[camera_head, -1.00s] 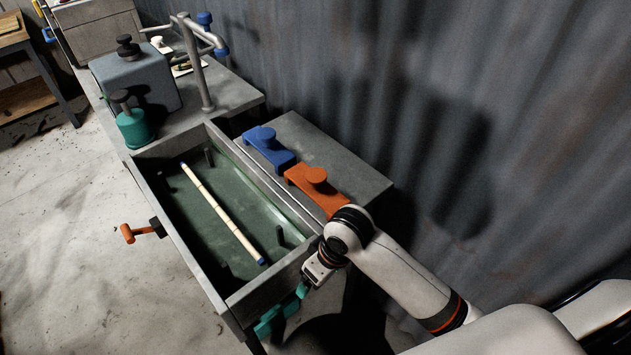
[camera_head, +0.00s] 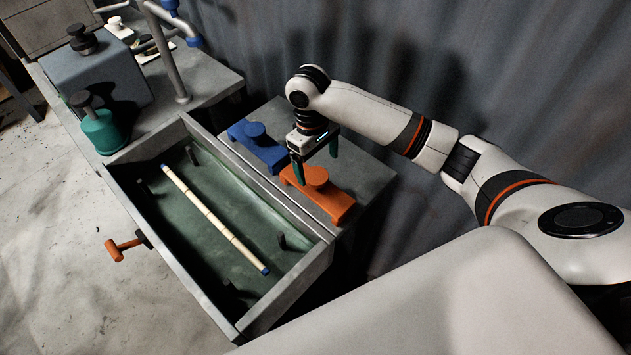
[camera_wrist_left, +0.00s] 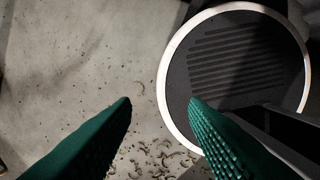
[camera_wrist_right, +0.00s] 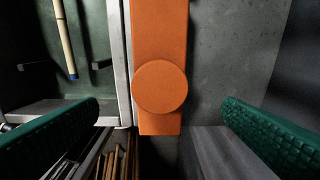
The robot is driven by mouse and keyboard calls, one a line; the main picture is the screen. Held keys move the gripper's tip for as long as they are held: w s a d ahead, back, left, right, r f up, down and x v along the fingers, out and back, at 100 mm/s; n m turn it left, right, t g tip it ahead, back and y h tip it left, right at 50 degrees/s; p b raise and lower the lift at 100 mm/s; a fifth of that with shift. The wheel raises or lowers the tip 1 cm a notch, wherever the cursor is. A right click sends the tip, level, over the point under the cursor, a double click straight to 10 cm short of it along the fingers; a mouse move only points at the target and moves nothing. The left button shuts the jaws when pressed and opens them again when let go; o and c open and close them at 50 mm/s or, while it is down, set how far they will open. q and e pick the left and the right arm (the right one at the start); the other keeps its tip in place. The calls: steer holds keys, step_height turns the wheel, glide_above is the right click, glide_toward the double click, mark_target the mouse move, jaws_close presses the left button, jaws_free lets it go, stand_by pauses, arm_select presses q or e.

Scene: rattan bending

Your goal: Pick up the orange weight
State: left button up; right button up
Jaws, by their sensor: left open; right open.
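The orange weight (camera_head: 325,199), a flat bar with a round knob on top, lies on the grey ledge (camera_head: 370,172) beside the trough. My right gripper (camera_head: 314,172) is open and points down above the orange weight, near its knob. In the right wrist view the weight (camera_wrist_right: 160,40) and its knob (camera_wrist_right: 160,87) lie between the two green fingers (camera_wrist_right: 160,125), which appear apart from it. My left gripper (camera_wrist_left: 160,102) is open and empty above the floor in the left wrist view. It is not in the head view.
A blue weight (camera_head: 243,139) lies on the ledge just left of the orange one. The trough (camera_head: 160,226) holds a pale rattan pole (camera_head: 210,215) and short dark pegs. A corrugated wall stands behind.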

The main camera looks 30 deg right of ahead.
mark_target(317, 175)
step_height(317, 175, down, 2)
steer(key=shift+f, duration=0.25)
step_height(317, 175, down, 2)
steer(key=shift+w+f+p, duration=0.1)
steer(key=shift+w+p, duration=0.05)
steer(key=shift+p, duration=0.6)
step_height(317, 175, down, 3)
steer(key=shift+r+p, duration=0.2)
steer(key=shift+p, duration=0.2)
steer(key=shift+s+f, duration=0.2)
steer(key=shift+f, duration=0.35)
steer(key=c, duration=1.4)
arm_select(q)
steer(key=r, duration=0.1)
steer(key=w+r, duration=0.1)
steer(key=shift+r, duration=0.4)
arm_select(e)
steer(key=shift+w+r, duration=0.1)
steer(key=shift+w, duration=0.05)
steer(key=shift+c, duration=1.4)
arm_select(q)
steer(key=shift+w, duration=0.1)
arm_select(e)
steer(key=shift+r, duration=0.1)
